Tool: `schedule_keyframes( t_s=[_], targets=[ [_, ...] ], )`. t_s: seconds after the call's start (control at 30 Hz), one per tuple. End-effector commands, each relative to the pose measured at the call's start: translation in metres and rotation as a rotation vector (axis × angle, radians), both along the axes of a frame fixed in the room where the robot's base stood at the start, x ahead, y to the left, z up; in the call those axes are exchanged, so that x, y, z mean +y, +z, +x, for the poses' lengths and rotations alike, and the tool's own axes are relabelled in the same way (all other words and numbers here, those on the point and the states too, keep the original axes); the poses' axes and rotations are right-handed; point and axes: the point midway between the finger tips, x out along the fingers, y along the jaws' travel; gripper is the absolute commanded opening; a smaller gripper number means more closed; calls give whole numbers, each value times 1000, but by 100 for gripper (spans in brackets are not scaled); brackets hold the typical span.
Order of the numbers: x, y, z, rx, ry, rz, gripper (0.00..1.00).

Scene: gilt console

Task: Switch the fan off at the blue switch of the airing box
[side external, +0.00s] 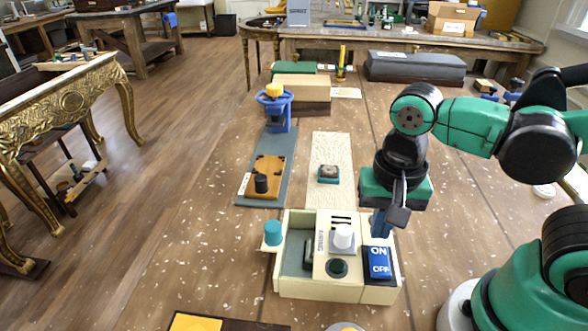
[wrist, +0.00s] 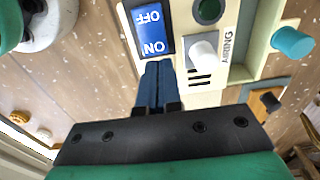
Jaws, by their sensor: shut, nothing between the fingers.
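The airing box (side external: 325,287) is a cream box on the table in front of my arm. Its blue switch (side external: 380,262) is a rocker at the box's right, with ON at the far end and OFF at the near end. It also shows upside down in the wrist view (wrist: 151,28). I cannot tell which end is pressed in. My gripper (side external: 380,225) is shut and empty, pointing down just beyond the ON end. In the wrist view its blue fingertips (wrist: 157,68) are together just below the ON lettering; whether they touch the switch is unclear.
The box also carries a white knob (side external: 343,236), a dark green round button (side external: 337,267) and a teal knob (side external: 273,233) on its left side. Beyond it lie a grey board (side external: 250,187) and a pale speckled board (side external: 331,200). Bare table lies left of the box.

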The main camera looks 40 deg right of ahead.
Motion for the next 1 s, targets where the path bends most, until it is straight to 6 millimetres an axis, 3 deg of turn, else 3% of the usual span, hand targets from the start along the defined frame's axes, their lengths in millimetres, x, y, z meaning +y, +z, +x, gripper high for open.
schedule_keyframes(
  t_s=[0.3, 1.0],
  targets=[
    [-1, -20, 1, -1, 0, -1, 0],
    [-1, -26, 2, 0, 0, 0, 0]
  ],
)
